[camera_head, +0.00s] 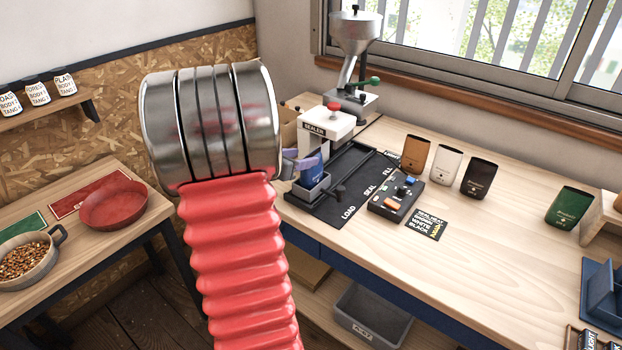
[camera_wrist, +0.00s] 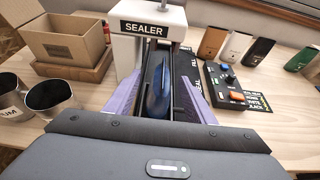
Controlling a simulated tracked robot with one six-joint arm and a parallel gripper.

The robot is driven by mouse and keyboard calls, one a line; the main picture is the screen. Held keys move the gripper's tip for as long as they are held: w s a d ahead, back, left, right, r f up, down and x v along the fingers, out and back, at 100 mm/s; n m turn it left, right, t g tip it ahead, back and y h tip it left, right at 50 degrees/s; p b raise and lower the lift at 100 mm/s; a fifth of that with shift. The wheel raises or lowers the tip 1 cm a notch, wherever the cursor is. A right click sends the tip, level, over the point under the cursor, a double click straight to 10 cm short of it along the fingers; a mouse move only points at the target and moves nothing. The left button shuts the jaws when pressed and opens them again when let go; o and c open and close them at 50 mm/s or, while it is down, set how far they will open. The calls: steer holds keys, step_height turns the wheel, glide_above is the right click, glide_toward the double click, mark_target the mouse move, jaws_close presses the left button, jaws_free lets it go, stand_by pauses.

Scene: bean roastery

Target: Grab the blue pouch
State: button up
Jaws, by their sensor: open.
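The blue pouch (camera_head: 312,171) stands upright in a small holder at the load end of the black track, beside the white sealer (camera_head: 327,130). In the wrist view the pouch (camera_wrist: 159,84) is seen nearly edge-on below the sealer head. My gripper (camera_wrist: 157,92) is open, with one purple finger on each side of the pouch. A gap shows between the pouch and the fingers. In the head view a purple finger of my gripper (camera_head: 303,164) crosses in front of the pouch, and my arm hides the rest of the gripper.
A control box (camera_head: 396,196) with knobs sits right of the track. Brown (camera_head: 416,154), white (camera_head: 443,165), black (camera_head: 478,177) and green (camera_head: 568,206) pouches stand farther right. In the wrist view, a cardboard box (camera_wrist: 65,45) and metal cups (camera_wrist: 50,93) are on the left.

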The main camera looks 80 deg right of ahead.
steer(key=shift+f+x, duration=0.2)
steer(key=shift+x, duration=2.35)
steer(key=shift+s+a, duration=0.1)
steer(key=shift+a, duration=0.05)
steer(key=shift+c, duration=0.5)
jaws_close()
